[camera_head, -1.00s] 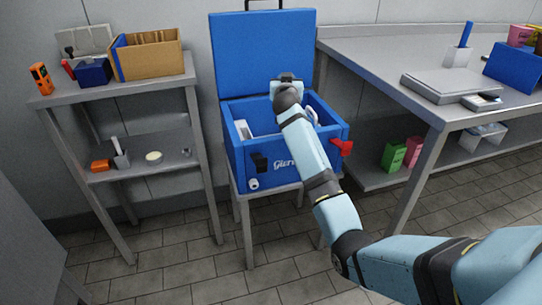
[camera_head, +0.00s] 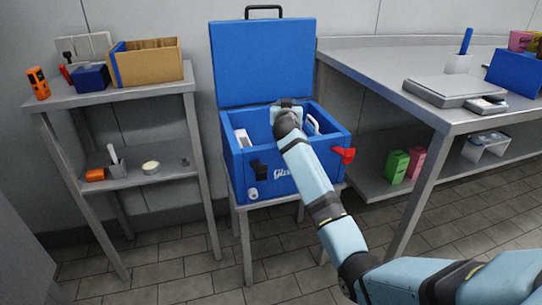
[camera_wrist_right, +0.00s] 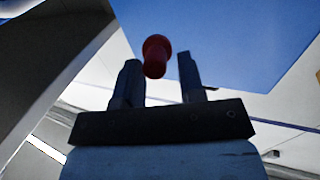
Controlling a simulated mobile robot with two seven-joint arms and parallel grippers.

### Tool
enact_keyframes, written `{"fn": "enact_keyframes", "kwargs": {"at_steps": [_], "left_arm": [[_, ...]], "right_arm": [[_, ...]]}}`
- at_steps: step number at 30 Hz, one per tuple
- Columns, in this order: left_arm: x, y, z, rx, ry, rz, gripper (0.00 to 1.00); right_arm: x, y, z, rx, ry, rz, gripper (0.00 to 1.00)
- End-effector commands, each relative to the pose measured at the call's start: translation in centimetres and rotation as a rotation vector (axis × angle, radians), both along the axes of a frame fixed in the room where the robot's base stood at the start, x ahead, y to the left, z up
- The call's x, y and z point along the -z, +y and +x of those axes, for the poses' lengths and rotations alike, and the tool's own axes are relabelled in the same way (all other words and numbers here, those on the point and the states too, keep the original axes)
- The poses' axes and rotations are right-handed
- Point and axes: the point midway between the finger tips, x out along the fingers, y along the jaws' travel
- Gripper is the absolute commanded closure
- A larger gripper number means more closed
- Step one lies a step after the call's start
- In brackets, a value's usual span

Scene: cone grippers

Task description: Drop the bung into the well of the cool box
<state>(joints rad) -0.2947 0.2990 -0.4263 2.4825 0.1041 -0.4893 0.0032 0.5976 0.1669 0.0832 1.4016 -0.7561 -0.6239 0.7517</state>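The blue cool box (camera_head: 232,168) stands open on a small grey stand, its lid (camera_head: 262,60) upright at the back. My right wrist is over the box opening, and the arm covers the middle of the opening in the head view. The right gripper (camera_wrist_right: 160,68) shows in the wrist view with its two dark fingers apart. The red bung (camera_wrist_right: 156,54) appears between and just beyond the fingertips, with a clear gap to the right finger. I cannot tell whether it touches the left finger or what supports it. The well is hidden. My left gripper is out of view.
White pieces (camera_head: 243,138) show inside the box at both sides. A red latch (camera_head: 347,155) sticks out at its right. A grey shelf (camera_head: 120,95) stands left, with a cardboard box (camera_head: 150,62). A steel table (camera_head: 385,75) stands right, with a flat scale (camera_head: 447,90).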

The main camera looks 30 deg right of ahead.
Motion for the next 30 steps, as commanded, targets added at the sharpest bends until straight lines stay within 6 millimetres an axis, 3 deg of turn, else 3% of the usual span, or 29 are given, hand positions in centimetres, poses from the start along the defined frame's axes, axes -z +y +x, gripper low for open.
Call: {"fn": "enact_keyframes", "kwargs": {"at_steps": [1,3,14,20,26,30], "left_arm": [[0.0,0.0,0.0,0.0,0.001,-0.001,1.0],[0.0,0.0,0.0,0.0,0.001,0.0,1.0],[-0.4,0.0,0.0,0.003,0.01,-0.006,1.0],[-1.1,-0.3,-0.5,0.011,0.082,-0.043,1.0],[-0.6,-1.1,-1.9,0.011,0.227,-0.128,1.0],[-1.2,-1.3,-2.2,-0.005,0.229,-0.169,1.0]], "right_arm": [[0.0,0.0,0.0,0.0,0.0,0.0,0.52],[0.0,0.0,0.0,0.0,0.0,0.0,0.42],[-1.0,0.0,0.0,0.0,-0.001,0.0,0.42],[-5.0,0.0,0.0,0.0,-0.003,0.001,0.42],[-10.0,0.0,0.0,-0.001,-0.003,0.001,0.42],[-13.5,0.0,0.0,0.0,-0.004,0.0,0.42]]}}
